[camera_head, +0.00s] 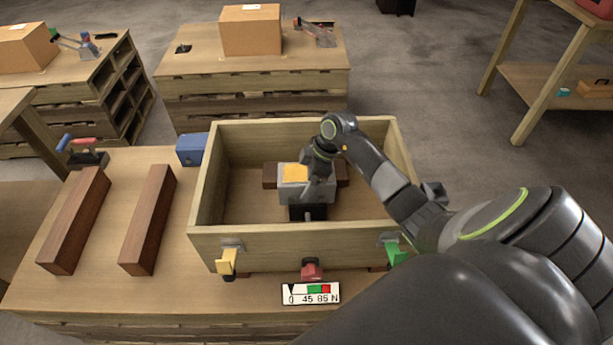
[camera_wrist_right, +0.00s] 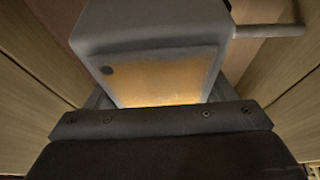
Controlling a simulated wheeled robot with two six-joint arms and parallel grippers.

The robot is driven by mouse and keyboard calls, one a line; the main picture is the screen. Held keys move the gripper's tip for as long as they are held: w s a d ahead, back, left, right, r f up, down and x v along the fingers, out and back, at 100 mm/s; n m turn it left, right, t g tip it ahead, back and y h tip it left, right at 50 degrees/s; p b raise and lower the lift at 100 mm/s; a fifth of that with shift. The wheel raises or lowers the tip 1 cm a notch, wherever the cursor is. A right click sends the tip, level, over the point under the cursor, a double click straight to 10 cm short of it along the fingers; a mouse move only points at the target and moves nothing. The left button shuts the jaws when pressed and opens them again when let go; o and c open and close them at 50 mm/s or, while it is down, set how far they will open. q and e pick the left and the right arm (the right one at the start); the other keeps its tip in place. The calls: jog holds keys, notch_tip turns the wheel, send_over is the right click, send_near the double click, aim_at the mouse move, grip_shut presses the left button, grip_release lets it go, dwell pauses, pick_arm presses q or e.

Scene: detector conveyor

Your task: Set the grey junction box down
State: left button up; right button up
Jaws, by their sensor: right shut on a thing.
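The grey junction box (camera_head: 297,194) with a yellow-orange panel (camera_head: 294,173) is inside the open wooden crate (camera_head: 209,195) in the head view. My right gripper (camera_head: 307,196) is shut on it, reaching in over the crate's right side. The box fills the upper middle of the right wrist view (camera_wrist_right: 155,30), its orange panel facing the camera. A dark brown wooden bar (camera_head: 270,176) lies in the crate behind or under the box. I cannot tell whether the box touches the bar or the floor. The fingertips are mostly hidden. My left gripper is not in view.
Two brown wooden beams (camera_head: 75,220) (camera_head: 148,219) lie on the table left of the crate. A blue block (camera_head: 191,149) is at its rear left corner. Yellow (camera_head: 227,260), red (camera_head: 312,270) and green (camera_head: 396,253) pieces are along its front, above a force scale (camera_head: 311,293).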

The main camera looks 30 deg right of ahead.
jog(key=o, duration=1.9)
jog(key=shift+c, duration=0.2)
jog(key=shift+r, duration=0.15)
jog(key=shift+r, duration=0.35)
jog(key=v, duration=1.2)
jog(key=shift+r+p, duration=0.2)
jog(key=shift+p, duration=0.1)
jog(key=shift+s+f, duration=0.1)
jog(key=shift+s, duration=0.05)
